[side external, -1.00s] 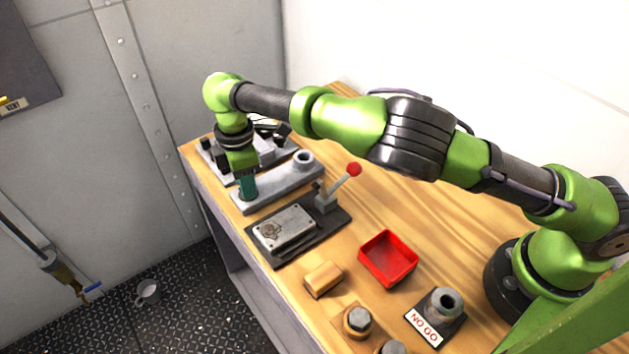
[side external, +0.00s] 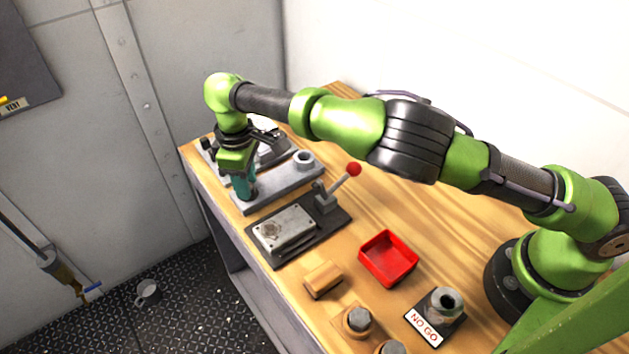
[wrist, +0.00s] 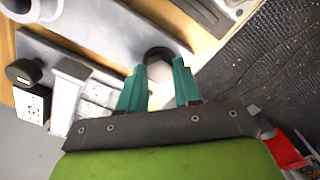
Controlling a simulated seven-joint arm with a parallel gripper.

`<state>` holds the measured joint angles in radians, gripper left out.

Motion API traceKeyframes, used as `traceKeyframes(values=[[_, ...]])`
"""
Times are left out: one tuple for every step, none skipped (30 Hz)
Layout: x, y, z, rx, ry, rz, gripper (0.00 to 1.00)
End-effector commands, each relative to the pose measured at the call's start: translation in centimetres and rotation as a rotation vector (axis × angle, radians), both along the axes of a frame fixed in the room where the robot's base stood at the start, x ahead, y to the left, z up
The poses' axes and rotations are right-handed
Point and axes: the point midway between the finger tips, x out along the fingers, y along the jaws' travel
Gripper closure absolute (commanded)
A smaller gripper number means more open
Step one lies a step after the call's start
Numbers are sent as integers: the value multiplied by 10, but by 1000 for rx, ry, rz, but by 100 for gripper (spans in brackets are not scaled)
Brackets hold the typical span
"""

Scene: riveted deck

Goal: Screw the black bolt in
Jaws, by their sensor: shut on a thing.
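My gripper (side external: 244,184) points down at the near left end of a grey metal bar (side external: 285,181). Its teal fingers (wrist: 160,72) are shut on the black bolt (wrist: 157,53), one on each side of its hex head. The head shows a dark edge and a bright face in the wrist view. The bolt stands at the end of the bar, which also shows in the wrist view (wrist: 90,62). The thread is hidden, so I cannot tell how deep it sits. A raised round boss (side external: 303,158) stands at the bar's other end.
A plate fixture with a red-knobbed lever (side external: 353,169) lies in front of the bar. Nearer are a red tray (side external: 388,276), a wooden block (side external: 323,280) and a NO GO gauge (side external: 446,303). Dark-knobbed equipment (side external: 206,143) stands close behind. The bench edge is near on the left.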

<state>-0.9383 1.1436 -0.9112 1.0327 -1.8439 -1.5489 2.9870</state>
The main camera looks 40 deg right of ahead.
Motion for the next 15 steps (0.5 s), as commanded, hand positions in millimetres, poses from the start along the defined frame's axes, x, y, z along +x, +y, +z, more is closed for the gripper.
traceKeyframes(values=[[1, -1, 4, -3, -3, -1, 97], [1, -1, 4, -3, -3, -2, 97], [1, -1, 4, -3, -3, -3, 97], [1, -1, 4, -3, -3, -4, 97], [1, -1, 4, -3, -3, -4, 97], [1, -1, 4, -3, -3, -4, 97], [1, -1, 4, -3, -3, -4, 97], [1, -1, 4, -3, -3, -3, 97], [1, -1, 4, -3, -3, -3, 97], [1, -1, 4, -3, -3, -3, 97], [1, -1, 4, -3, -3, -3, 97], [1, -1, 4, -3, -3, -3, 97], [1, -1, 4, -3, -3, -3, 64], [1, -1, 4, -2, -3, -3, 59], [1, -1, 3, -3, -3, -3, 53]])
